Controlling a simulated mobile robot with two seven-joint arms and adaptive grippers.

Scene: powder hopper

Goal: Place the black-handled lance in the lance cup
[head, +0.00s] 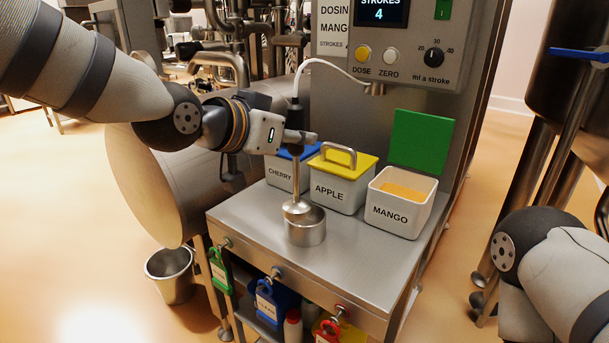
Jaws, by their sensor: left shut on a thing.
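The lance (296,177) hangs upright from my left gripper (298,137). A thin white hose runs from its dark top to the dosing panel. My left gripper is shut on the lance's upper part. The lance's metal bell-shaped foot (296,208) is at the mouth of the round metal lance cup (306,232), toward its back left. I cannot tell whether the foot touches the rim or is inside it. My right arm shows at the lower right, but its gripper is out of the picture.
Behind the cup stand the blue-lidded CHERRY bin (283,176), the yellow-lidded APPLE bin (337,190) and the open MANGO bin (400,208) with orange powder. The dosing panel (405,42) is above. The steel tabletop (255,222) is clear around the cup. A metal bucket (172,277) stands lower left.

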